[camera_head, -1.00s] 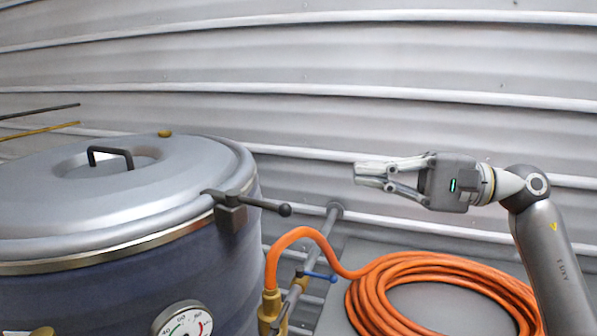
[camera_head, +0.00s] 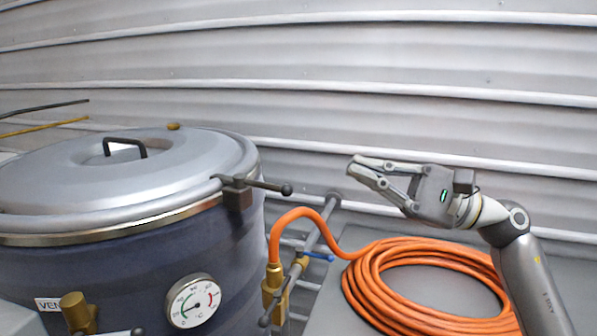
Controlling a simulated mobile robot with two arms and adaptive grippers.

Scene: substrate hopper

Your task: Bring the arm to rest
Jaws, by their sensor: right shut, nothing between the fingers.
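My right gripper (camera_head: 354,167) is shut and empty. It hangs in the air above the coiled orange hose, to the right of the hopper, with its fingers pointing left and slightly up. My right arm comes in from the lower right. The large hopper (camera_head: 120,262) stands at the left with its grey lid (camera_head: 60,187) down on it. The gripper is clear of the lid, the clamp handle (camera_head: 262,186) and the wall. My left gripper is not in view.
The orange hose (camera_head: 430,300) lies coiled on a grey surface below my arm and joins a brass valve (camera_head: 274,280) beside the hopper. A dial gauge (camera_head: 193,301) is on the hopper's front. A corrugated metal wall (camera_head: 400,60) closes off the back.

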